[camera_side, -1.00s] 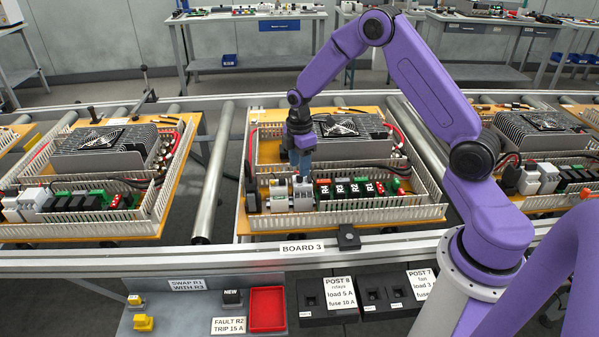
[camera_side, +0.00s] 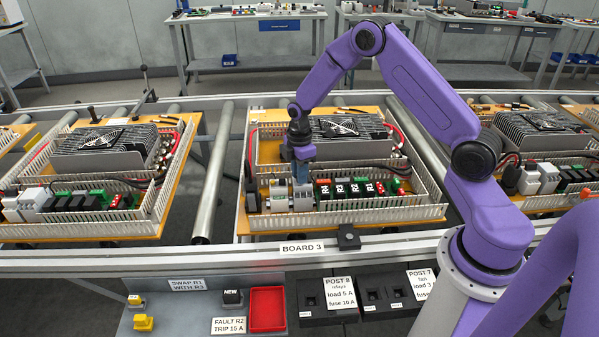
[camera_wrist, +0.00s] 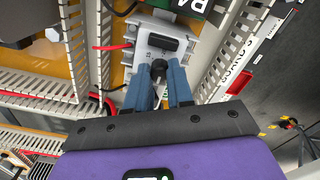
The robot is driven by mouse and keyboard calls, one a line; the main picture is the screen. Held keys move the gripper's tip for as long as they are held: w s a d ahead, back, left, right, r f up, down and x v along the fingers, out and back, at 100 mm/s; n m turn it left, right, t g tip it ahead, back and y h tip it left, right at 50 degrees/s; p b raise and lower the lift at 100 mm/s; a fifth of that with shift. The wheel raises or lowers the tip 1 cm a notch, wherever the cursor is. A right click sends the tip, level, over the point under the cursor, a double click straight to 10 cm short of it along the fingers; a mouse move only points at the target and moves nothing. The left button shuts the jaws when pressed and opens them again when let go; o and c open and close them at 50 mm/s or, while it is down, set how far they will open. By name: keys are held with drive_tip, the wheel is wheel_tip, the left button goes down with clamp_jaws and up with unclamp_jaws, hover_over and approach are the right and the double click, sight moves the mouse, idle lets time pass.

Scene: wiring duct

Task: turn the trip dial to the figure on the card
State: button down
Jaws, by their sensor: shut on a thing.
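The trip dial (camera_wrist: 160,65) is a small dark knob on a light grey module (camera_wrist: 150,35) with a black window, seen in the wrist view. In the side view the module (camera_side: 302,200) stands in the row at the front of the middle board. My gripper (camera_wrist: 167,74) has its blue fingers shut on the dial, pointing down at the module; it also shows in the side view (camera_side: 302,180). The dial's scale is too small to read and partly hidden by the fingers. The card (camera_side: 229,326) reads "FAULT R2 TRIP 15 A".
Several dark relays (camera_side: 353,190) stand right of the module. A slotted white duct wall (camera_side: 350,214) runs along the board's front. A finned heatsink with a fan (camera_side: 345,130) stands behind. A red tray (camera_side: 267,309) and posts with cards (camera_side: 340,293) are in front.

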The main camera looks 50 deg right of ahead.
drive_tip(key=m, duration=0.5)
drive_tip(key=shift+m, duration=0.3)
drive_tip(key=m, duration=0.5)
drive_tip(key=shift+d+m, duration=0.1)
drive_tip(key=shift+m, duration=0.2)
idle(0.4)
drive_tip(key=c, duration=1)
unclamp_jaws()
drive_tip(key=shift+d, duration=0.1)
